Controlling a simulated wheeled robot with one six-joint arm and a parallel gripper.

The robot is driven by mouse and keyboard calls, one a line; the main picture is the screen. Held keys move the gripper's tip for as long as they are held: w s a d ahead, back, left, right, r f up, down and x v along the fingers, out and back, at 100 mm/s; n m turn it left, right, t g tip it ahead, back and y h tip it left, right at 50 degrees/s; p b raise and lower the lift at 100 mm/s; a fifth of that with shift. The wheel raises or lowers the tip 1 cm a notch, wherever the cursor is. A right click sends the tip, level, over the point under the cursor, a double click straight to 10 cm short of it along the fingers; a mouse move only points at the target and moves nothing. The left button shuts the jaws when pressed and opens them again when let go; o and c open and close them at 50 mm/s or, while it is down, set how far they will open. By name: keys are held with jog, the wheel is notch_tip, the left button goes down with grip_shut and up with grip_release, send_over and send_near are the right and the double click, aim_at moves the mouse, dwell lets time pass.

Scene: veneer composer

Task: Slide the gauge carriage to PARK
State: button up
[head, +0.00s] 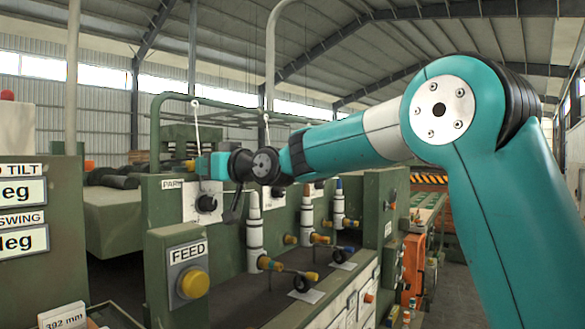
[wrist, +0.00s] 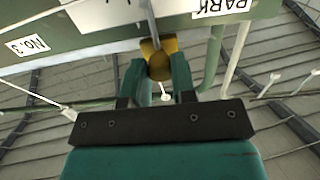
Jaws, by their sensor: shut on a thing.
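A yellow knob (wrist: 158,60) sits between the two teal fingers of my gripper (wrist: 160,82) in the wrist view, and the fingers are shut on it. A thin grey rod (wrist: 151,22) meets the knob. It appears to be the handle of the gauge carriage; the rest of the carriage cannot be made out. The PARK label (wrist: 224,7) is upside down in the wrist view, to the right of the knob. In the head view my gripper (head: 197,165) is at the top of the green panel, just above the PARK label (head: 172,184), and largely hides the knob.
Below my gripper are a black knob (head: 207,203) on a white plate and the FEED box (head: 180,265) with a yellow button. Several white cylinders with coloured valves stand to the right, the nearest being this cylinder (head: 255,235). A No.3 label (wrist: 28,46) shows in the wrist view.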

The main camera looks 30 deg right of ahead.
jog(key=o, duration=0.9)
jog(key=shift+a, duration=0.1)
jog(key=shift+b+v, duration=1.8)
jog(key=shift+v, duration=0.75)
jog(key=shift+f, duration=0.1)
